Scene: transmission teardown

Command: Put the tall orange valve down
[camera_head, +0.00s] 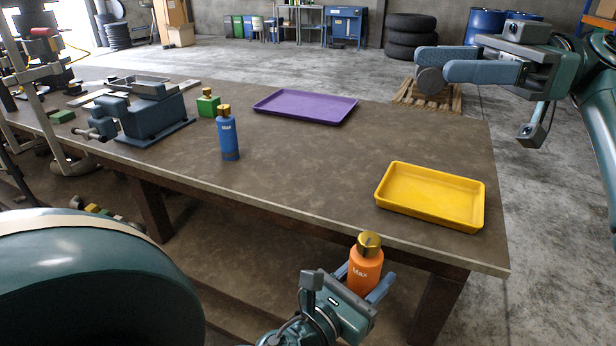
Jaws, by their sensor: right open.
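The tall orange valve (365,272), with a gold cap and "Max" lettering, is upright between the fingers of my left gripper (362,287) at the bottom centre. The gripper appears shut on it, and its lower part is hidden by the gripper. In the picture it lies in front of the table's front edge, below the yellow tray (431,195). My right gripper (450,68) is at the upper right, open, with no object visible between its fingers, beyond the table's right end in the picture.
On the brown table (310,165) stand a tall blue valve (228,139), a green valve (207,104), a purple tray (306,105) and a dark vise-like fixture (150,112). Both trays look empty. The table between the blue valve and yellow tray is clear.

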